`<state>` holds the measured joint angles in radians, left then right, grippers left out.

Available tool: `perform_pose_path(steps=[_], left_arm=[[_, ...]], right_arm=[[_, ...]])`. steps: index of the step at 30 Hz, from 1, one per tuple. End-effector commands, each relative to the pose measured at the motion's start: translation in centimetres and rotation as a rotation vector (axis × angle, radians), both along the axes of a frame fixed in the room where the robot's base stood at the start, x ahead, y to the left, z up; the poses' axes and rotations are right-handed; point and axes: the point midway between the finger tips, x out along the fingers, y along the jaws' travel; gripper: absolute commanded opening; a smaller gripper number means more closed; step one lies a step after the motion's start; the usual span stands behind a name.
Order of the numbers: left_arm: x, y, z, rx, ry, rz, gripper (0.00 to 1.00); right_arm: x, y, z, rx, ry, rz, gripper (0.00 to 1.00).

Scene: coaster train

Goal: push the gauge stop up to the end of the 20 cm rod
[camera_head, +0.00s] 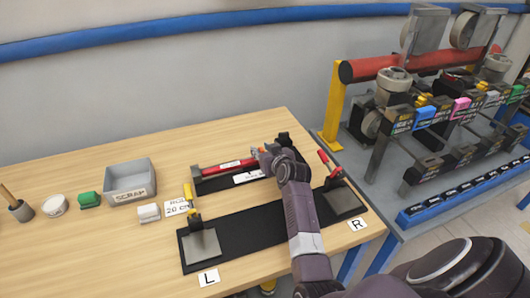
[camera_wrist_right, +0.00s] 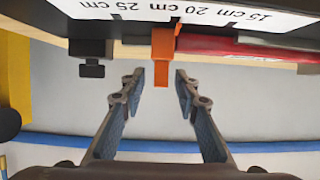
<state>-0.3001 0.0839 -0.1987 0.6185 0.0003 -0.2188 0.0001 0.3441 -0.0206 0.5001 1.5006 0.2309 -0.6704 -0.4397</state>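The gauge (camera_head: 205,186) is a dark rail near the table's back, with a white scale label (camera_head: 248,176). A red rod (camera_head: 222,168) lies along it; its end shows in the right wrist view (camera_wrist_right: 235,45). There, the orange gauge stop (camera_wrist_right: 162,50) is beside the rod's end; I cannot tell whether they touch. My right gripper (camera_wrist_right: 158,78) is open, with the stop's tab between its fingertips and no clear contact. In the head view the right gripper (camera_head: 269,156) covers the gauge's right part and hides most of the stop. My left gripper is not in view.
A black fixture plate (camera_head: 255,225) with yellow and red clamps lies in front, between the L and R labels. A grey scrap bin (camera_head: 130,192), green block (camera_head: 88,200) and white block (camera_head: 149,212) stand left. A machine rack (camera_head: 440,130) stands right.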

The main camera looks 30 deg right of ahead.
Motion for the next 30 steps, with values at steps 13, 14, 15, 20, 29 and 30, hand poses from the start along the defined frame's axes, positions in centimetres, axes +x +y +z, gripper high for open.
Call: perform_pose_path(steps=[13, 14, 15, 20, 29, 30], left_arm=[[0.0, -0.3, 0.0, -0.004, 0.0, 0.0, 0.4], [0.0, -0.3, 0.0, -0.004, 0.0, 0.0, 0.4], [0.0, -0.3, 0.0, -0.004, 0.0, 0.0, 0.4], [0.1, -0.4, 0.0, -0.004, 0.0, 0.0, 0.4], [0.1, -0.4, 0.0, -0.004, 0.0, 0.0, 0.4], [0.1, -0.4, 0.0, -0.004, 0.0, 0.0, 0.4]], right_arm=[[-5.7, 1.4, 2.3, -0.002, 0.001, 0.001, 0.29], [-6.2, 1.5, 2.5, -0.002, 0.001, 0.0, 0.29], [-6.8, 1.6, 2.8, -0.002, 0.001, 0.0, 0.29], [-9.0, 2.1, 3.7, -0.001, 0.001, 0.0, 0.29], [-10.6, 2.6, 4.5, 0.001, 0.001, 0.001, 0.29], [-10.6, 2.6, 4.5, 0.001, 0.001, 0.001, 0.29]])
